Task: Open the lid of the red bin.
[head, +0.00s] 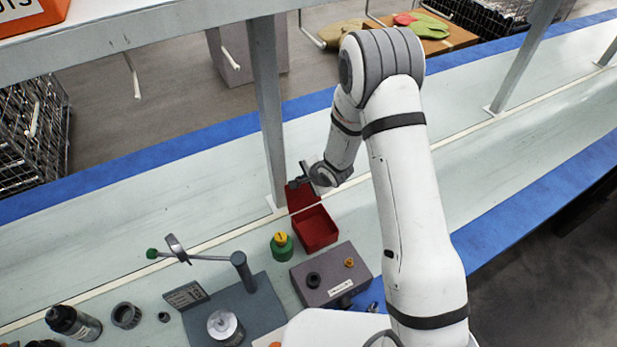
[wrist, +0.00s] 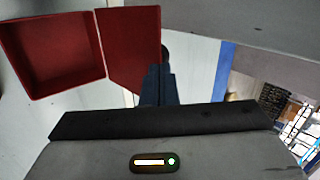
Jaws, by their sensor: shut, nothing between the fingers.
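The red bin (head: 316,229) stands on the bench, with its empty inside visible from above. Its red lid (head: 300,196) is swung open at the far side, by the grey post. In the wrist view the open bin (wrist: 52,82) is at the upper left, and the lid (wrist: 132,45) is beside it, hinged along their shared edge. My gripper (head: 303,178) is shut and empty at the lid's far edge. In the wrist view its fingertips (wrist: 158,70) are close to the lid's outer edge; I cannot tell whether they touch. A small dark round part shows behind the fingertips.
A grey post (head: 268,110) rises just left of the lid. A green and yellow knob piece (head: 281,246) and a grey block with fittings (head: 332,278) stand near the bin. A lever fixture (head: 240,270) is left. The bench right of my arm is clear.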

